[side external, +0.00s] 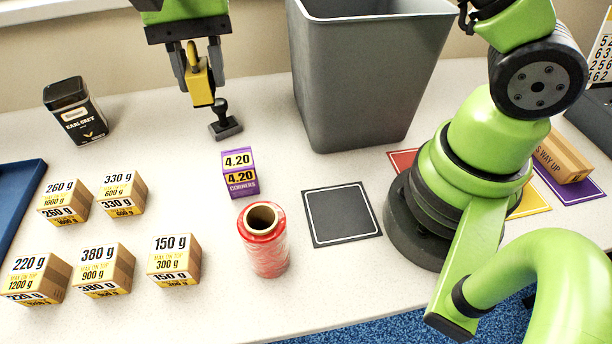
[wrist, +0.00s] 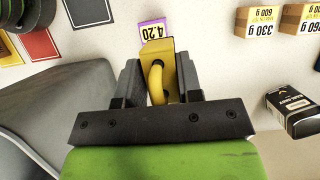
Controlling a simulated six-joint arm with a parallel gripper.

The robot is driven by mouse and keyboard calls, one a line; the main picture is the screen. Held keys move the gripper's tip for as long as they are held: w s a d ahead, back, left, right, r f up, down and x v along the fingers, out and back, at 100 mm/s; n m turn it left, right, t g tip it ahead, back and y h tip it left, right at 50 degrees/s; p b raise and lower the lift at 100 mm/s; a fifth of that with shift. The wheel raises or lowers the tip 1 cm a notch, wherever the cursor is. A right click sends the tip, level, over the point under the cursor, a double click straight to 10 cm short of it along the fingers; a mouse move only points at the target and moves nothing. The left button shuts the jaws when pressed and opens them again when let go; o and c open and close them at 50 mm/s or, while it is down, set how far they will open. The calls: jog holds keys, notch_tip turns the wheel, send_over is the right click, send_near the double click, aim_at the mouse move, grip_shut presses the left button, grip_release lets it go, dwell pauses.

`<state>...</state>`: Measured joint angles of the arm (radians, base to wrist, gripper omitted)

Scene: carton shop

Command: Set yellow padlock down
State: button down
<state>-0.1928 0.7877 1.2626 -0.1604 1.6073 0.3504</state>
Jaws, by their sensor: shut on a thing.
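The yellow padlock (side external: 200,86) is held between the fingers of my gripper (side external: 205,68), above the back part of the table. It hangs body down with its shackle up between the fingers. In the wrist view the padlock (wrist: 161,64) sits between the two dark fingers of my gripper (wrist: 160,82), its curved shackle toward the palm. In the side view a dark stamp-like object (side external: 223,120) stands on the table just below and to the right of the padlock. It cannot be told whether the padlock is directly above it.
A purple box (side external: 240,172), a red film roll (side external: 263,240) and a black square mat (side external: 342,214) lie nearer. A tall grey bin (side external: 365,80) stands right of my gripper. Several small cartons (side external: 102,270) and a black tea tin (side external: 75,111) are left. Table between tin and stamp is clear.

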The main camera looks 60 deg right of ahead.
jog(key=s+d+r+n+g+h, duration=0.1)
jog(key=s+d+r+n+h, duration=0.25)
jog(key=n, duration=0.45)
notch_tip(320, 180, up, 6)
jog(key=n+t+h, duration=0.1)
jog(key=n+h, duration=0.2)
jog(key=n, duration=0.6)
send_over(310, 177)
jog(key=a, duration=0.1)
jog(key=shift+n, duration=0.3)
jog(key=f, duration=1.8)
jog(key=w+f, duration=0.1)
jog(key=f, duration=0.8)
jog(key=shift+f, duration=0.2)
jog(key=shift+f, duration=0.1)
jog(key=c, duration=0.8)
grip_release()
jog(key=v, duration=1.2)
jog(key=shift+s+d+r, duration=0.1)
jog(key=shift+d+r, duration=0.05)
jog(key=shift+r, duration=0.05)
jog(key=shift+r, duration=0.1)
